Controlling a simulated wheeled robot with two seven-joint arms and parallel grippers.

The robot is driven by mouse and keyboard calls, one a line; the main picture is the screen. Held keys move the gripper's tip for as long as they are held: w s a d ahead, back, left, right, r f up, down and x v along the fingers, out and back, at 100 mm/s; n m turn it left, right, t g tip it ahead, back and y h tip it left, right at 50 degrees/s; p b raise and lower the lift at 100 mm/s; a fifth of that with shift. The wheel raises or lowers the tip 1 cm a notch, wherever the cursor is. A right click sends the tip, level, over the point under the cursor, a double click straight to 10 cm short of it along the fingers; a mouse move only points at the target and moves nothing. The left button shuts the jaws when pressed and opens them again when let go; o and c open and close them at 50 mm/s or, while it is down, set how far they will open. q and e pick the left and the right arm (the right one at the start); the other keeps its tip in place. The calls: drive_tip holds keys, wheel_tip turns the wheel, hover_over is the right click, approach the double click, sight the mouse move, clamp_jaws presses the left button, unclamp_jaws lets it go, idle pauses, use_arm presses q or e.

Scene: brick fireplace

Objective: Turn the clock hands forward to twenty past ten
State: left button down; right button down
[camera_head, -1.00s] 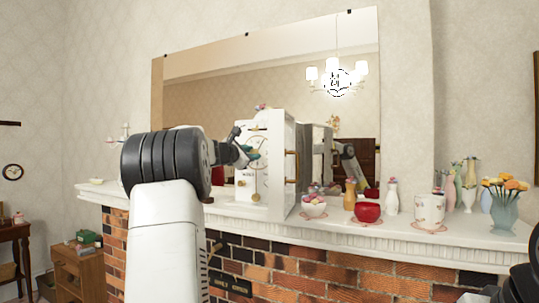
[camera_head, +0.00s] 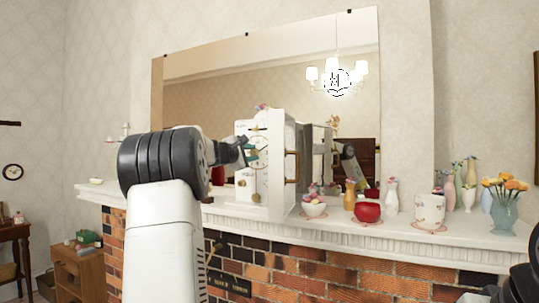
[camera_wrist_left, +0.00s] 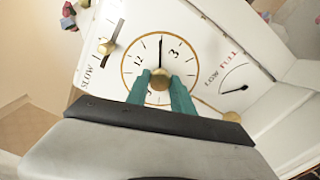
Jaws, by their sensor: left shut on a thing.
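The white clock (camera_head: 277,135) stands on the mantel with its door or side panel swung out to the right. In the left wrist view its gold-ringed dial (camera_wrist_left: 190,56) shows 12 and 3, with the lower part covered by my fingers. A thin dark hand (camera_wrist_left: 160,48) points between 12 and 3. My left gripper (camera_wrist_left: 160,82) has its teal fingers shut on the gold center knob (camera_wrist_left: 159,76) of the dial. In the head view my left gripper (camera_head: 249,154) is at the clock's front. My right gripper is not in view.
To the clock's right on the mantel (camera_head: 440,245) stand a bowl (camera_head: 315,208), a red pot (camera_head: 367,212), a white cup (camera_head: 430,209) and several vases. A large mirror (camera_head: 215,105) hangs behind. The wrist view also shows a slow lever (camera_wrist_left: 108,46) and a small gauge (camera_wrist_left: 232,92).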

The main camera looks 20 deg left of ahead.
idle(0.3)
use_arm(q)
drive_tip(key=c, duration=1.1)
unclamp_jaws()
drive_tip(key=s+a, duration=0.1)
drive_tip(key=s, duration=0.6)
drive_tip(key=shift+s, duration=0.35)
